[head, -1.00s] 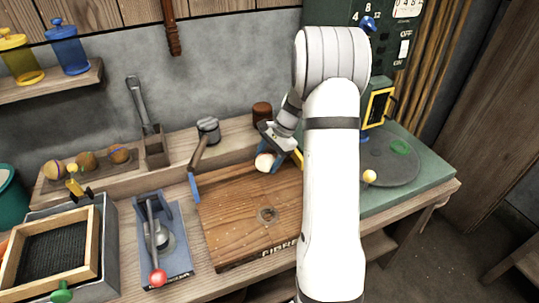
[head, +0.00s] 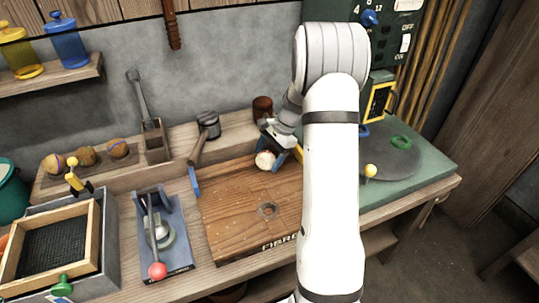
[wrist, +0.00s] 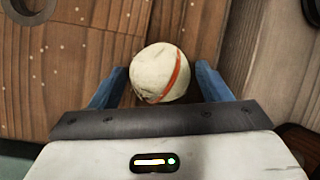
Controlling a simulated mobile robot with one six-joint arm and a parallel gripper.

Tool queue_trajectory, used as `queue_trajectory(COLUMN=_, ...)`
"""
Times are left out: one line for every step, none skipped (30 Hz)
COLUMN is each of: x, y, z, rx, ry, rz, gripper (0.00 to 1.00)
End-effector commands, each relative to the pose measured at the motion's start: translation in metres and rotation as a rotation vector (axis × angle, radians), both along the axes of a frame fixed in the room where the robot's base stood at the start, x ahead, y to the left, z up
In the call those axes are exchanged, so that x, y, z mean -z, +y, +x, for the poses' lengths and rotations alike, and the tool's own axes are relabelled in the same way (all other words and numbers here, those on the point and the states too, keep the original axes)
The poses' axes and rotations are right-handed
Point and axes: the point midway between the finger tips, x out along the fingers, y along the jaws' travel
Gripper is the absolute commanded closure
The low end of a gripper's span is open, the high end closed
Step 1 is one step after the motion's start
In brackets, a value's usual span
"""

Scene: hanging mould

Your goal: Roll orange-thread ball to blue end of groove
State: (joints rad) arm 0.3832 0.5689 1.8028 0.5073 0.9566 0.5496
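A cream ball with an orange thread (head: 265,160) is at the back part of the wooden board (head: 235,212). In the wrist view the ball (wrist: 160,73) sits between the two blue fingers of my gripper (wrist: 160,80), its orange line running down its right side. The fingers stand close on both sides of the ball. I cannot tell whether they press on it or whether the ball rests on the board. In the head view my gripper (head: 277,152) comes down from the right, partly hidden by my arm.
Several brown balls (head: 86,157) sit on a wooden ledge at the left. A mallet (head: 200,155) leans at the board's back left. A red-knobbed lever fixture (head: 160,240) stands left of the board. A green turntable bench (head: 425,175) is at the right.

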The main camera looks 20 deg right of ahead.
Motion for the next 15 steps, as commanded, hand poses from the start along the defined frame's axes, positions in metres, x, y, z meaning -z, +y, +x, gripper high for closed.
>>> queue_trajectory(x=0.000, y=0.000, z=0.000, rx=0.000, ry=0.000, rz=0.000, gripper=0.25)
queue_trajectory(x=0.000, y=0.000, z=0.000, rx=0.000, ry=0.000, rz=0.000, gripper=0.23)
queue_trajectory(x=0.000, y=0.000, z=0.000, rx=0.000, ry=0.000, rz=0.000, gripper=0.19)
queue_trajectory(x=0.000, y=0.000, z=0.000, rx=0.000, ry=0.000, rz=0.000, gripper=0.18)
queue_trajectory(x=0.000, y=0.000, z=0.000, rx=0.000, ry=0.000, rz=0.000, gripper=0.18)
queue_trajectory(x=0.000, y=0.000, z=0.000, rx=0.001, ry=0.000, rz=0.000, gripper=0.18)
queue_trajectory(x=0.000, y=0.000, z=0.000, rx=0.001, ry=0.000, rz=0.000, gripper=0.18)
queue_trajectory(x=0.000, y=0.000, z=0.000, rx=0.001, ry=0.000, rz=0.000, gripper=0.18)
queue_trajectory(x=0.000, y=-0.001, z=0.000, rx=0.001, ry=0.000, rz=0.000, gripper=0.18)
queue_trajectory(x=0.000, y=-0.001, z=0.000, rx=0.001, ry=0.000, rz=0.000, gripper=0.18)
queue_trajectory(x=-0.001, y=-0.001, z=0.000, rx=0.001, ry=0.000, rz=0.000, gripper=0.18)
queue_trajectory(x=-0.003, y=-0.002, z=0.000, rx=0.001, ry=-0.001, rz=-0.001, gripper=0.18)
queue_trajectory(x=-0.005, y=-0.003, z=0.000, rx=0.001, ry=-0.001, rz=-0.001, gripper=0.18)
queue_trajectory(x=-0.008, y=-0.004, z=0.000, rx=0.001, ry=-0.002, rz=-0.001, gripper=0.18)
queue_trajectory(x=-0.013, y=-0.006, z=0.000, rx=0.001, ry=-0.003, rz=-0.001, gripper=0.18)
